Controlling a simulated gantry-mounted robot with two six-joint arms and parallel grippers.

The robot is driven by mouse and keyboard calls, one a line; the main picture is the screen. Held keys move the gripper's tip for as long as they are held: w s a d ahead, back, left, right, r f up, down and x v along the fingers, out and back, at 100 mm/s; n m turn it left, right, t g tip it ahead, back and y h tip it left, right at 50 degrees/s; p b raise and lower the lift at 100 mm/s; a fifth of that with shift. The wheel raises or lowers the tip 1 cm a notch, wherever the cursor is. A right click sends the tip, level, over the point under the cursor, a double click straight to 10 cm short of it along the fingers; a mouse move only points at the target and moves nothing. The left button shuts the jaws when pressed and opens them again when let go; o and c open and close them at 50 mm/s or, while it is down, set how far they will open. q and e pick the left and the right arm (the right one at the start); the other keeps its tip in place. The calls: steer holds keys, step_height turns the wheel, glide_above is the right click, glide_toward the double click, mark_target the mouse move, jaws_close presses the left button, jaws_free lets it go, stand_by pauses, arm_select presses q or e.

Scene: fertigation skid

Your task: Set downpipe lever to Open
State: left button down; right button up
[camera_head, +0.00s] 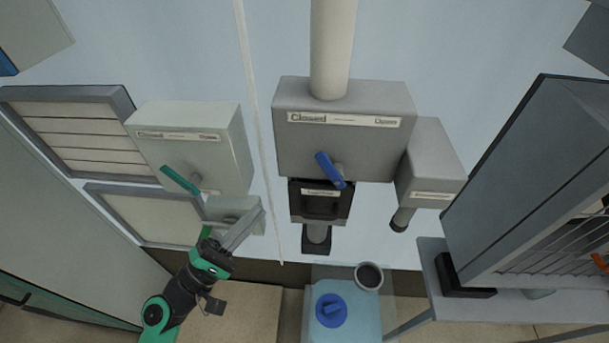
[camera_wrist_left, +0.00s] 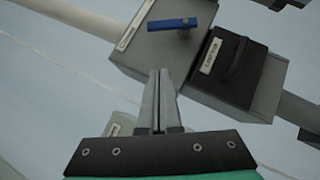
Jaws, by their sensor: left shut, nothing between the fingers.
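The downpipe lever is a blue handle (camera_head: 330,170) on the front of a grey box (camera_head: 350,148) under a vertical pipe (camera_head: 331,45). The box's label strip (camera_head: 345,119) reads Closed at its left end; the right-end word looks like Open. The lever tilts up and left, toward Closed. In the left wrist view the blue lever (camera_wrist_left: 173,23) shows beyond the fingertips. My left gripper (camera_head: 260,212) is shut and empty, below and left of the lever, apart from it. The left wrist view shows its fingers (camera_wrist_left: 160,74) together. My right gripper is not in view.
A similar box (camera_head: 197,140) with a green lever (camera_head: 180,180) hangs to the left. A black unit (camera_head: 320,205) sits directly under the blue lever's box. A smaller grey box (camera_head: 430,165) hangs to the right. A blue tank (camera_head: 345,318) stands below.

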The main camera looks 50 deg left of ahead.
arm_select(q)
steer(key=p, duration=0.5)
glide_toward(331, 165)
steer(key=w+a, duration=0.3)
steer(key=a, duration=0.3)
steer(key=shift+w+d+r+p, duration=0.35)
steer(key=shift+w+d+r, duration=0.15)
steer(key=shift+d, duration=0.2)
steer(key=shift+w+d+r+p, duration=0.35)
steer(key=shift+w+d, duration=0.2)
steer(key=shift+d, duration=0.2)
